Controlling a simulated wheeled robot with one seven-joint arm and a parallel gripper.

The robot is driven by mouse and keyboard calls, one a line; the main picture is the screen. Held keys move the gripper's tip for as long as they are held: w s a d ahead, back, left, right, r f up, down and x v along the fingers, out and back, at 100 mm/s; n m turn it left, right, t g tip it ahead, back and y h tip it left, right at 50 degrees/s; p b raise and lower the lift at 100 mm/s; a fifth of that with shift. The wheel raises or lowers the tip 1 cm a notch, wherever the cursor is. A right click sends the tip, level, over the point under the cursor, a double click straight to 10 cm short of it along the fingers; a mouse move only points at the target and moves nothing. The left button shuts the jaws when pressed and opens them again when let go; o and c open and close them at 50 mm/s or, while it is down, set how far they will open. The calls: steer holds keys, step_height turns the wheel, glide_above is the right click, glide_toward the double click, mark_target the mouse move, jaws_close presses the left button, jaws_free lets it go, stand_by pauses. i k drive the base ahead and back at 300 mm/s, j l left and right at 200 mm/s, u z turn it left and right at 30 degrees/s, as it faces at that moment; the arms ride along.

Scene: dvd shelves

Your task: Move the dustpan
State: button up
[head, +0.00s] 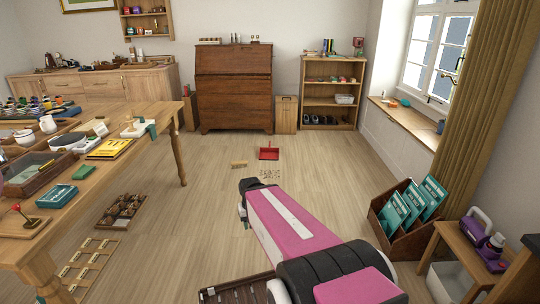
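The red dustpan (269,154) lies on the wooden floor in the middle of the room, in front of the wooden cabinet. A patch of small scattered bits (269,174) is on the floor just in front of it. My pink and black arm reaches up from the lower right, and its far end appears short of the dustpan and apart from it. My gripper cannot be made out; it seems hidden behind or below my arm.
A small tan block-like thing (239,164) lies left of the dustpan. A cluttered table (165,122) stands at left, with a compartment tray (122,211) on the floor beside it. A brown bin of teal folders (381,233) stands at right. The floor around the dustpan is mostly clear.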

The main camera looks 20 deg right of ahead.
mark_target(267, 154)
steer(key=z, duration=1.1)
steer(key=i, duration=5.8)
steer(key=u, duration=1.7)
